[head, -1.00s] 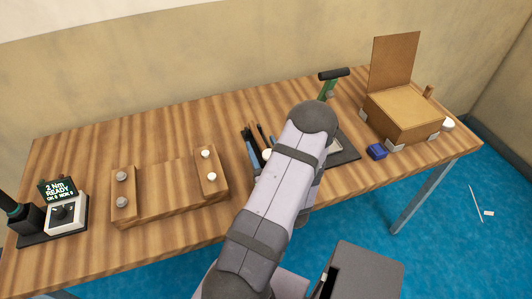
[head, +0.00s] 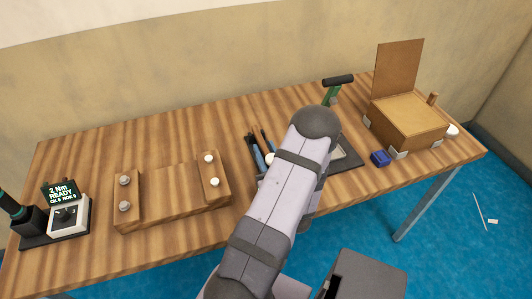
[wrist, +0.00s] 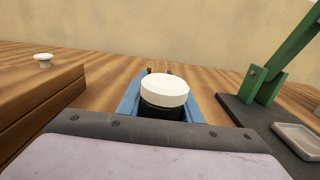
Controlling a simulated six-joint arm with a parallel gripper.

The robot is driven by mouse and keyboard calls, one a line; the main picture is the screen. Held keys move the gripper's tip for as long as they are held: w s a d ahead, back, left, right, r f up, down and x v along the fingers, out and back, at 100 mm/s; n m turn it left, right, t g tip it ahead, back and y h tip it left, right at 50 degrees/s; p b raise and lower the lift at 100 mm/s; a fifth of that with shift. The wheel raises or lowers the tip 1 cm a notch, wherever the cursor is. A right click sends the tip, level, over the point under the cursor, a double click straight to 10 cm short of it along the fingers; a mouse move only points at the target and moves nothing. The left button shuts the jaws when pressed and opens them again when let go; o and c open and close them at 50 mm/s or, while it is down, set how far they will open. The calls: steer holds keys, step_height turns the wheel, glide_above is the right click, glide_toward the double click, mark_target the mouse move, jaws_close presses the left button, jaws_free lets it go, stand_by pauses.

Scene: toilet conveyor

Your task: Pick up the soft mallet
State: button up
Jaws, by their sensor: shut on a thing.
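The soft mallet shows in the wrist view as a dark round head with a white face (wrist: 165,90), close in front of my wrist. Its white face also shows in the head view (head: 270,159), partly behind my arm. My gripper (wrist: 160,74) has blue fingers with dark tips, one on each side of the mallet, and is shut on it. The gripper shows in the head view (head: 262,130) just left of my forearm. The mallet's handle, and whether it touches the table, cannot be made out.
A wooden fixture with pale knobs (head: 170,215) lies to the left, with a torque display (head: 60,192) beyond it. A green press (head: 331,94) on a dark base stands to the right. Further right are a blue block (head: 380,159) and a wooden box (head: 408,125).

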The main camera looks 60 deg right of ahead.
mark_target(266, 149)
steer(key=shift+r, duration=4.75)
